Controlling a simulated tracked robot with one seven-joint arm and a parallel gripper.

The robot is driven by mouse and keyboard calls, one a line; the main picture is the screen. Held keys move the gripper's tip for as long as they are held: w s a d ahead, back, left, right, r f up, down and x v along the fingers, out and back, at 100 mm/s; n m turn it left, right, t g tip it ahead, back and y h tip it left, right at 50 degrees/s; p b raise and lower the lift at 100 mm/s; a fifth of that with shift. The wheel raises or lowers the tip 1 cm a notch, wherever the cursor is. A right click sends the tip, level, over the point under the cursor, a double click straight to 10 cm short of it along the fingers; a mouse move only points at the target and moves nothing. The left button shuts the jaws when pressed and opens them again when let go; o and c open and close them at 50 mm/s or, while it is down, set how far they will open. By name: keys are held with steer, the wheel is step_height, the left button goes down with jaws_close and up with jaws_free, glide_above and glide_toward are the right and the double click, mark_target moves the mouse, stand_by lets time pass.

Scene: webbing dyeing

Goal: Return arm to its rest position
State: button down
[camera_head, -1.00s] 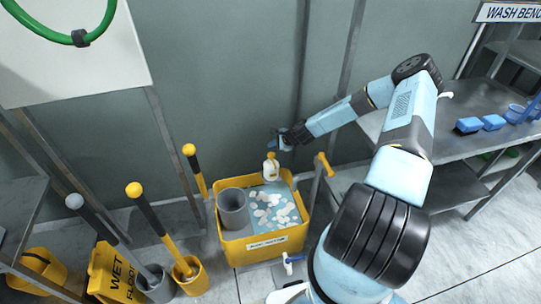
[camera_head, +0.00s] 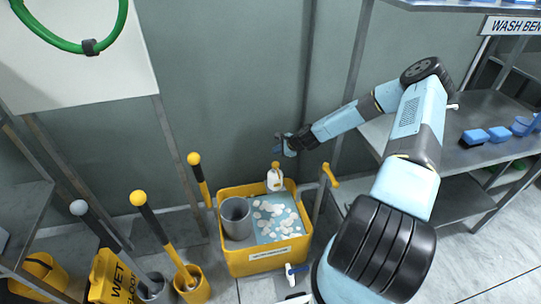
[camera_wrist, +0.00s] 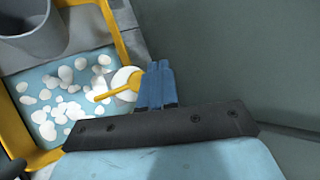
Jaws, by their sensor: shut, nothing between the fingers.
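My arm reaches from the lower right toward the yellow bucket (camera_head: 262,258). My gripper (camera_head: 278,143) hangs above the bucket's far side, apart from it, near the grey wall. In the wrist view my gripper (camera_wrist: 158,68) has its blue fingers together and empty. A white bottle with a yellow top (camera_head: 275,180) stands at the bucket's far edge, just below my gripper. In the wrist view the bottle (camera_wrist: 124,82) is partly hidden behind the fingers.
A grey cylinder (camera_head: 236,218) and foamy blue water (camera_head: 278,216) are in the bucket. Yellow-topped mop handles (camera_head: 150,215) and a yellow wet-floor sign (camera_head: 104,280) stand left. A metal bench (camera_head: 460,130) with blue blocks (camera_head: 474,136) is right. A green hose (camera_head: 60,38) hangs upper left.

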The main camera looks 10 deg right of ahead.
steer(key=s+r+n+g+h, duration=0.15)
steer(key=s+r+n, duration=0.35)
steer(key=r, duration=0.8)
steer(key=s+r+n+g+h, duration=0.15)
steer(key=s+r+n, duration=0.35)
steer(key=r, duration=0.7)
steer(key=s+r+n+h, duration=0.35)
steer(key=s+r, duration=0.25)
steer(key=r, duration=0.7)
steer(key=s+r+n, duration=0.1)
steer(key=s+r, duration=0.4)
steer(key=s, duration=0.4)
steer(key=s+r+n+t, duration=0.1)
steer(key=s+r+n, duration=0.1)
steer(key=s+r, duration=0.4)
steer(key=s+r+n, duration=0.2)
steer(key=s+r, duration=0.4)
steer(key=s, duration=0.7)
steer(key=shift+a+r+t, duration=0.15)
steer(key=shift+a+t, duration=0.25)
steer(key=shift+a, duration=0.05)
